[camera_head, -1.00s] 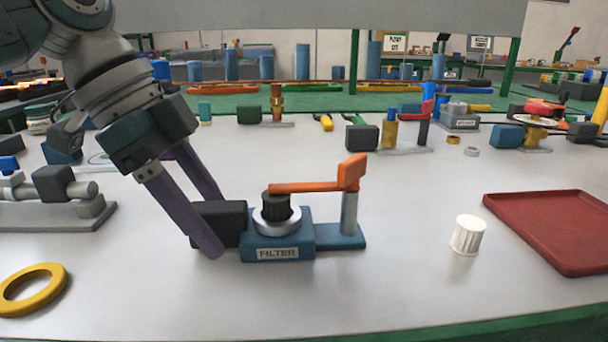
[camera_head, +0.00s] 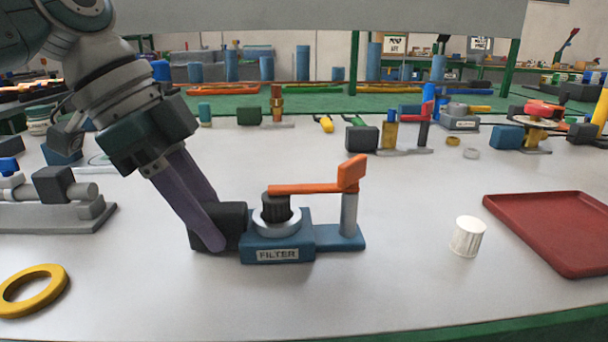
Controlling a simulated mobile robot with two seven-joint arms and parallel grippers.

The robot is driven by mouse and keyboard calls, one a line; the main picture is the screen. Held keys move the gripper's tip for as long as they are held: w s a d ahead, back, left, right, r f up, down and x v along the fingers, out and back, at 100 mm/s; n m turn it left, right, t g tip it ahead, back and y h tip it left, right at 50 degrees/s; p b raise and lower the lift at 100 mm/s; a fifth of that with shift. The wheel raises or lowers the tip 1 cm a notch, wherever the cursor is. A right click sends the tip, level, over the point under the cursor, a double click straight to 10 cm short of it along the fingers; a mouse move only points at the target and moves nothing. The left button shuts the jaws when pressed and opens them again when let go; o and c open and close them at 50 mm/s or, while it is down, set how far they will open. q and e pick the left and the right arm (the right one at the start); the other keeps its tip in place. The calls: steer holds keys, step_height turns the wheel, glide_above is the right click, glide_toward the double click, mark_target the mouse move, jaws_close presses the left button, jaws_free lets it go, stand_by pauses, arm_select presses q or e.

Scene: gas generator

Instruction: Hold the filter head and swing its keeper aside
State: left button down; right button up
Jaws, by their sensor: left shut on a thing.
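The filter head is a blue block (camera_head: 278,241) labelled FILTER, with a dark block (camera_head: 232,222) on its left side and a grey ring around a black ribbed cap (camera_head: 276,207). The orange keeper (camera_head: 315,187) is pivoted on a grey post (camera_head: 349,215) at the right and lies across the cap. My left gripper (camera_head: 222,236) is shut on the dark block; its purple fingers come down from the upper left, the far finger partly hidden. My right gripper is out of view.
A white ribbed cartridge (camera_head: 468,237) stands to the right, beside a red tray (camera_head: 560,232). A yellow ring (camera_head: 33,290) lies at the front left. A grey fixture (camera_head: 58,200) stands at the left. Several other fixtures line the back. The table's front centre is clear.

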arm_select(q)
steer(key=shift+c, duration=2.4)
jaws_free()
